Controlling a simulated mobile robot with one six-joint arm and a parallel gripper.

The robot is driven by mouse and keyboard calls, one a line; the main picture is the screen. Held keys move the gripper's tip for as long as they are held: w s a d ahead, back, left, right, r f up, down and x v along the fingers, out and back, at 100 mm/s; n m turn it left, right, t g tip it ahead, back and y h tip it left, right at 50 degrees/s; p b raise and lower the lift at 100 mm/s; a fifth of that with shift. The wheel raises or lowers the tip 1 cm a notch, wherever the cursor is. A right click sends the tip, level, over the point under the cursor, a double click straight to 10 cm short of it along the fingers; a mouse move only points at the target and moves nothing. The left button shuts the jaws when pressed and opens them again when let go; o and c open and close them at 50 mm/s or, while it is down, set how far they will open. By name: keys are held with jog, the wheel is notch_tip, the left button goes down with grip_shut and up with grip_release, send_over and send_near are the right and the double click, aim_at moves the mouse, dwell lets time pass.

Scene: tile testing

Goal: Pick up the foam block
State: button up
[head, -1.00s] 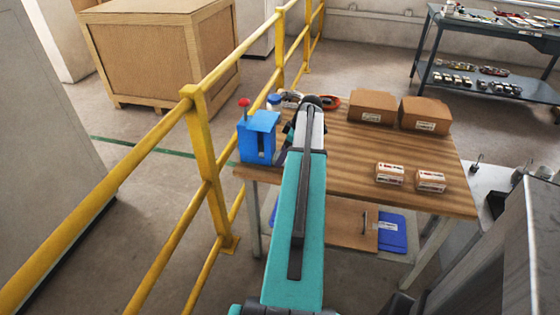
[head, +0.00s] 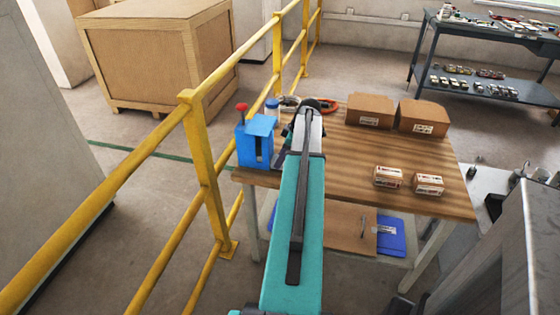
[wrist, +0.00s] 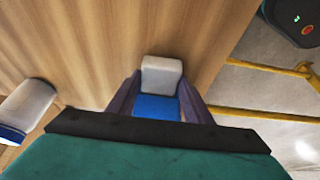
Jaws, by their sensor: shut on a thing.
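In the wrist view, my gripper (wrist: 160,98) has its two dark fingers on either side of a block, which I take to be the foam block (wrist: 161,72). It has a pale grey end beyond the fingertips and a blue face between the fingers. The gripper is shut on it above or at the wooden table (wrist: 90,60); I cannot tell whether the block touches the table. In the head view my own arm hides the block and the fingers.
A blue fixture with a red knob (head: 256,142), two large cartons (head: 369,110) and two small boxes (head: 388,177) stand on the table. A yellow railing (head: 203,155) runs along its left side.

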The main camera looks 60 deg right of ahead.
notch_tip(320, 180, up, 6)
jog(key=shift+s+r+b, duration=0.1)
jog(key=shift+r+b, duration=0.15)
jog(key=shift+b, duration=0.1)
jog(key=s+d+b, duration=0.1)
jog(key=s+d, duration=0.2)
jog(key=s, duration=0.6)
jog(key=s+d, duration=0.3)
jog(key=s, duration=0.6)
jog(key=shift+s+b, duration=0.4)
jog(key=shift+r, duration=0.1)
